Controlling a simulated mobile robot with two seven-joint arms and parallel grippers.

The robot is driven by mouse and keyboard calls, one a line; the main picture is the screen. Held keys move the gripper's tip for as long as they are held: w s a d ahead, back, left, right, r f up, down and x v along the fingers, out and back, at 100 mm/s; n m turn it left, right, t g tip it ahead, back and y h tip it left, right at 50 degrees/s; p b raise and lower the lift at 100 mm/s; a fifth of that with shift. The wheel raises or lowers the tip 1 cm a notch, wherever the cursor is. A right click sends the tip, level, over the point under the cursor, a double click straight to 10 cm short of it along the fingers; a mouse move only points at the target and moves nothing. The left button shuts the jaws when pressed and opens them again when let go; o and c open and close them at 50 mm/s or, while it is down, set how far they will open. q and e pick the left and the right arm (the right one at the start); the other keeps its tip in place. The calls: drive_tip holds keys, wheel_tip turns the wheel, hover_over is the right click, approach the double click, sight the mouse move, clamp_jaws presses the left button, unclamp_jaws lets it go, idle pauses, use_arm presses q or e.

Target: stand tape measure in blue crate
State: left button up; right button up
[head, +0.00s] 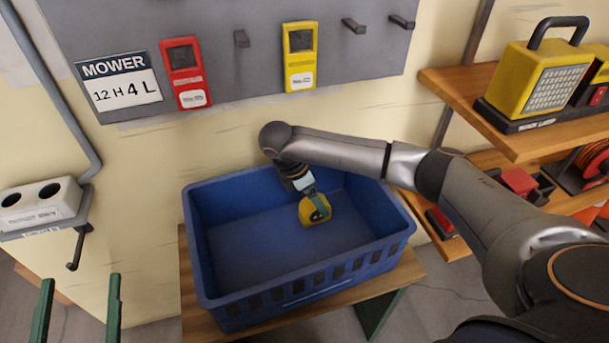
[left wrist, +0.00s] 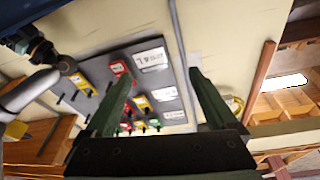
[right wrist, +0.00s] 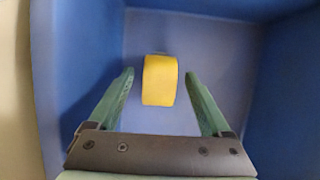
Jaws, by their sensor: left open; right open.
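The yellow tape measure (head: 308,214) is inside the blue crate (head: 232,303), near the middle of its back half. In the right wrist view the tape measure (right wrist: 159,85) shows its narrow yellow edge upward, so it appears to stand upright on the crate floor (right wrist: 215,45). My right gripper (head: 311,192) reaches down into the crate just over it. Its fingers (right wrist: 159,74) are open, one on each side of the tape measure, with a visible gap at both sides. My left gripper (head: 80,278) is open and empty, left of the crate.
The crate stands on a small wooden table (head: 408,270) against the wall. A grey tool board (head: 240,80) with a red device (head: 181,57) and a yellow device (head: 300,45) hangs behind. Shelves (head: 540,140) with a yellow lamp (head: 530,80) are at the right. A white two-hole holder (head: 40,205) is at the left.

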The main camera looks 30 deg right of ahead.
drive_tip(key=p+v, duration=0.2)
drive_tip(key=v, duration=0.5)
drive_tip(key=shift+a+r, duration=0.1)
drive_tip(key=shift+r, duration=0.25)
use_arm(q)
wheel_tip(320, 180, down, 15)
drive_tip(key=s+n+g+y, duration=0.2)
drive_tip(key=g+y, duration=0.1)
drive_tip(key=g, duration=0.3)
drive_tip(key=shift+a+n, duration=0.3)
use_arm(e)
drive_tip(key=shift+r, duration=0.15)
